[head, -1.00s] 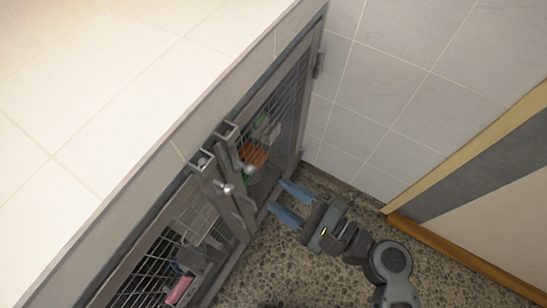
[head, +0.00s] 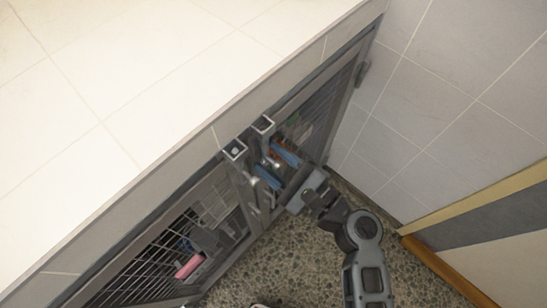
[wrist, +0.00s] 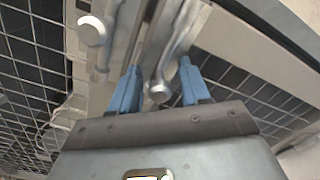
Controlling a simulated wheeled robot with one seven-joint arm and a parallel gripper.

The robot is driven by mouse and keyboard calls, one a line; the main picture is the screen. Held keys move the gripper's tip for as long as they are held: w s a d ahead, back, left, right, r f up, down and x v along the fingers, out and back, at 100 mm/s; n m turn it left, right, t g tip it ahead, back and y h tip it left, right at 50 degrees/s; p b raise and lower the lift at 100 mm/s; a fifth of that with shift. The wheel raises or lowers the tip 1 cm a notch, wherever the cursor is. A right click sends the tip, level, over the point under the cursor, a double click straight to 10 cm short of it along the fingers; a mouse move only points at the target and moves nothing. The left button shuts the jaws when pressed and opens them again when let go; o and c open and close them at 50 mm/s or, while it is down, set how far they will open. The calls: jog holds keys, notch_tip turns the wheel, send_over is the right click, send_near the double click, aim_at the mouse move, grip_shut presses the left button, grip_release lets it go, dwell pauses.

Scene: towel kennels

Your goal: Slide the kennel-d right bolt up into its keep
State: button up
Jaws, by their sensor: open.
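The right bolt's round knob (head: 275,163) shows at the meeting edge of two mesh doors, below the right keep (head: 263,124). That keep's square opening looks dark and empty from above. My gripper (head: 271,158) is open, with one blue finger on each side of this knob. In the wrist view the knob (wrist: 160,91) lies between the two fingertips, with a gap visible on both sides. The bolt's rod is partly hidden by my fingers in the head view.
The left bolt's knob (head: 253,181) is close beside my left finger. The left keep (head: 235,149) shows a pale round end inside. A pale tiled top (head: 130,90) overhangs the doors. A tiled wall (head: 450,100) stands to the right. The pebbled floor (head: 270,260) is clear in front.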

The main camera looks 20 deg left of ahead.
aim_at(266, 148)
grip_shut()
dwell(0.4)
jog(key=shift+r+p, duration=1.4)
jog(key=shift+r, duration=0.45)
grip_release()
jog(key=shift+f, duration=0.1)
